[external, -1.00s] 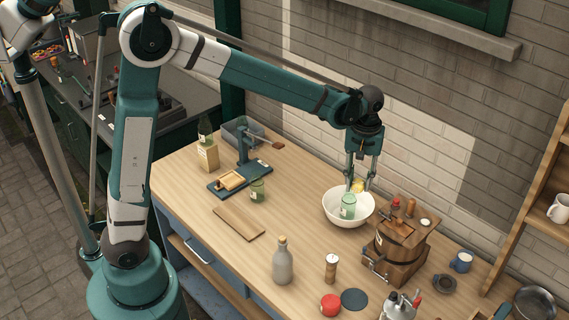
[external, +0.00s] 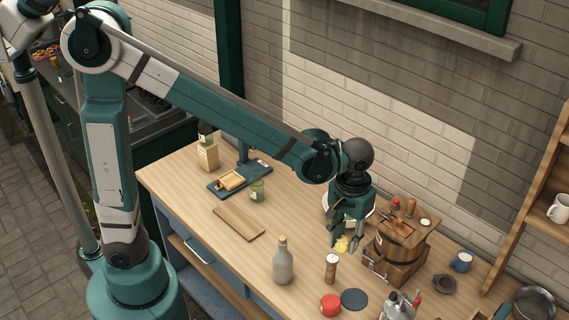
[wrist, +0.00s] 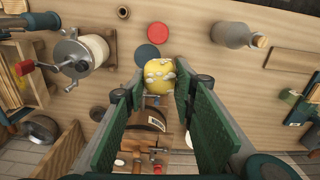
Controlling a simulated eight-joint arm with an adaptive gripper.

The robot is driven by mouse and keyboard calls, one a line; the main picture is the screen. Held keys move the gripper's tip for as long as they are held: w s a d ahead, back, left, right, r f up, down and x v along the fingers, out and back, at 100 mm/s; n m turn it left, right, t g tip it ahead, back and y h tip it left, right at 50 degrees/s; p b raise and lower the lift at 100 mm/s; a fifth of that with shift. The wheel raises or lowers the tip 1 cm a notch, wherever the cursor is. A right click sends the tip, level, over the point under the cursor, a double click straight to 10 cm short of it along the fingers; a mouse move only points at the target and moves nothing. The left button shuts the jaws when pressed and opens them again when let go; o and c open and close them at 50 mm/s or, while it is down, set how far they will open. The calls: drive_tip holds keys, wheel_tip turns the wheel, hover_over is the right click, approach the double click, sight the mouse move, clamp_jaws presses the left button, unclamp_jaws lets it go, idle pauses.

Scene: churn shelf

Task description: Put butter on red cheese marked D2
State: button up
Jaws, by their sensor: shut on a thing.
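My gripper (external: 346,238) is shut on a yellow lump of butter (external: 343,244) with pale patches, above the worktop in front of the wooden churn. In the wrist view the butter (wrist: 159,76) sits between the two green finger pads. A red round cheese (external: 330,304) lies on the worktop near its front edge, apart from the butter. It also shows in the wrist view as a red disc (wrist: 157,33). No mark D2 is readable on it.
A dark blue-grey disc (external: 354,299) lies beside the cheese. A white bowl (external: 327,201) is mostly hidden behind my gripper.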

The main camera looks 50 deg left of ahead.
drive_tip(key=s, duration=0.3)
hover_over(333, 300)
wheel_tip(333, 300, down, 11)
drive_tip(key=shift+f+m, duration=0.2)
drive_tip(key=shift+m, duration=0.2)
idle(0.4)
drive_tip(key=shift+f, duration=2.9)
drive_tip(key=shift+f, duration=0.1)
drive_tip(key=shift+f, duration=2)
drive_tip(key=shift+f, duration=0.15)
